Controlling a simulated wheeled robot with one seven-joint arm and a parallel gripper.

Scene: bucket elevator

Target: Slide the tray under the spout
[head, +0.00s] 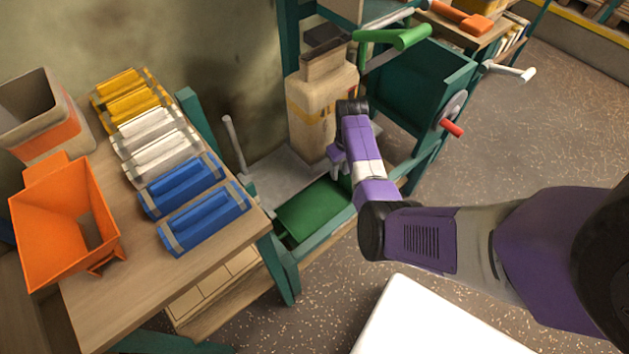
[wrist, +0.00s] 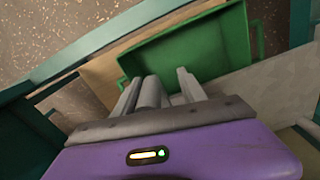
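The green tray (head: 318,208) lies low inside the teal frame, on a flat board at the foot of the machine. It also shows in the wrist view (wrist: 200,48), a shallow tray with raised walls. My gripper (head: 338,168) points down at the tray's far right part in the head view. In the wrist view the grey fingers (wrist: 170,92) are at the tray's near edge with a narrow gap between them. I see nothing held there; whether they touch the tray is unclear. A beige housing (head: 308,115) stands behind my gripper. I cannot clearly make out the spout.
A wooden table (head: 140,270) at the left holds an orange hopper (head: 65,225), a bin (head: 40,110) and blue, white and yellow packs. Teal posts (head: 278,265) flank the tray. A green handle (head: 395,38) and red-knobbed crank (head: 452,128) stick out from the machine.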

